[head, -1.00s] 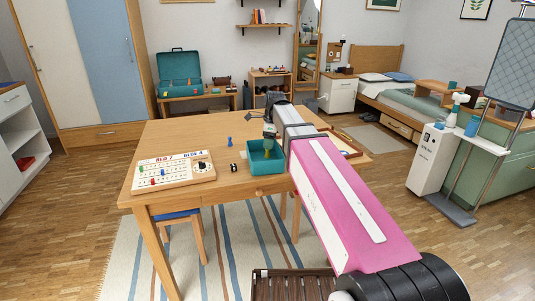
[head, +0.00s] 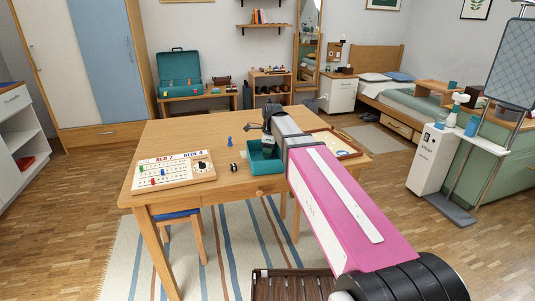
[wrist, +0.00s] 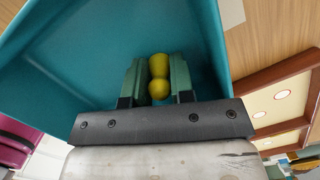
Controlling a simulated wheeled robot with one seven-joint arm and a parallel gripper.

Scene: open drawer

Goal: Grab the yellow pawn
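The yellow pawn (wrist: 159,77) shows in the wrist view between the two green fingers of my gripper (wrist: 159,83). The pawn is inside the teal open box (wrist: 85,50), whose walls surround my fingers. In the head view, my gripper (head: 267,140) points down into the teal box (head: 257,166) near the front of the wooden table. The pawn is hidden there behind the gripper and the box wall.
The table's left rear is clear.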

